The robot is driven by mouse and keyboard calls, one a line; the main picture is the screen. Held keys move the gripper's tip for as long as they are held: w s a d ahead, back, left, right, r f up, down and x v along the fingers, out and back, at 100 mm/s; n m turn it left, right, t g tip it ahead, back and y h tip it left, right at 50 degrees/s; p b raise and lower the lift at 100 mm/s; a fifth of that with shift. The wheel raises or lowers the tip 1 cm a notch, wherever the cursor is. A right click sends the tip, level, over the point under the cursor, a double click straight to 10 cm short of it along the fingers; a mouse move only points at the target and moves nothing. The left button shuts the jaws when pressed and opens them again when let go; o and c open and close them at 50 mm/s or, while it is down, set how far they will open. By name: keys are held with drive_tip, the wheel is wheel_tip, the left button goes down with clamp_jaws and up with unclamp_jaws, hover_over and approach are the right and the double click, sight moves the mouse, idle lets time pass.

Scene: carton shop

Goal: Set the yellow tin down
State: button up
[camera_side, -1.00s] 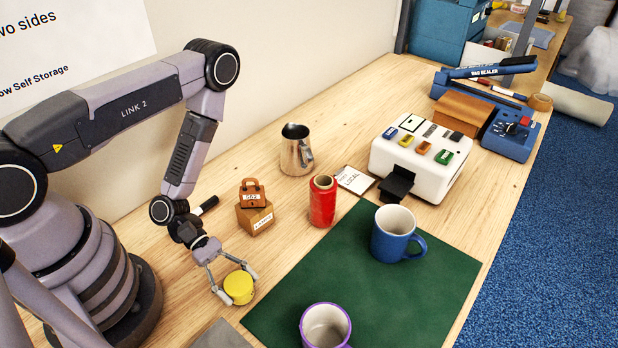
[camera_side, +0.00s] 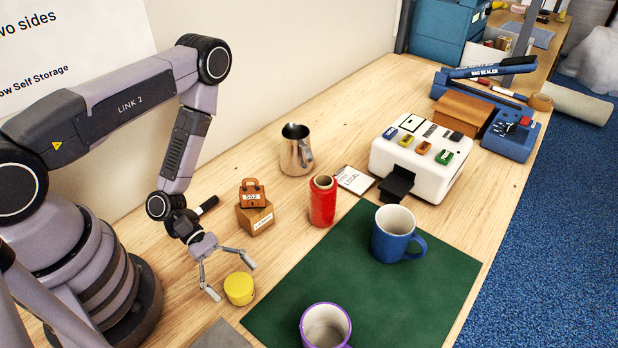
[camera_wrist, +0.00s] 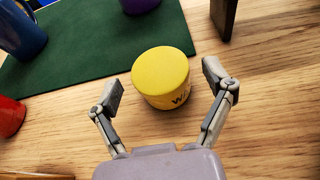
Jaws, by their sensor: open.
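The yellow tin (camera_side: 239,289) stands upright on the bare wood of the table, just left of the green mat. In the wrist view the tin (camera_wrist: 161,76) sits ahead of and between my two fingers, with dark lettering on its side. My gripper (camera_side: 230,277) is open. Its fingers are spread wide, with a gap on both sides of the tin in the wrist view (camera_wrist: 165,90), and it is set back from the tin. Nothing is held.
The green mat (camera_side: 400,300) carries a blue mug (camera_side: 390,240) and a purple-rimmed mug (camera_side: 325,328). A red spool (camera_side: 322,205), a brown padlock-shaped block (camera_side: 254,208) and a metal pitcher (camera_side: 296,155) stand behind. A grey slab (camera_side: 222,337) lies at the front edge.

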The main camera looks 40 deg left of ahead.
sight(232, 277)
drive_tip(key=v, duration=0.4)
drive_tip(key=w+a+r+m+g+y, duration=0.1)
drive_tip(key=w+r+m+g+y, duration=0.1)
drive_tip(key=r+m, duration=0.6)
drive_tip(key=w+a+r+m+g+y, duration=0.1)
drive_tip(key=w+a+r+m+y, duration=0.15)
drive_tip(key=r, duration=0.95)
drive_tip(key=s+a+r+m+t+y, duration=0.3)
drive_tip(key=s+r+t+y, duration=0.1)
drive_tip(key=r, duration=0.5)
drive_tip(key=s+a+r+m+t+y, duration=0.4)
drive_tip(key=r+y, duration=0.1)
drive_tip(key=r, duration=0.4)
drive_tip(key=shift+s+a+t, duration=0.2)
drive_tip(key=shift+a+t, duration=0.1)
drive_tip(key=shift+a, duration=0.05)
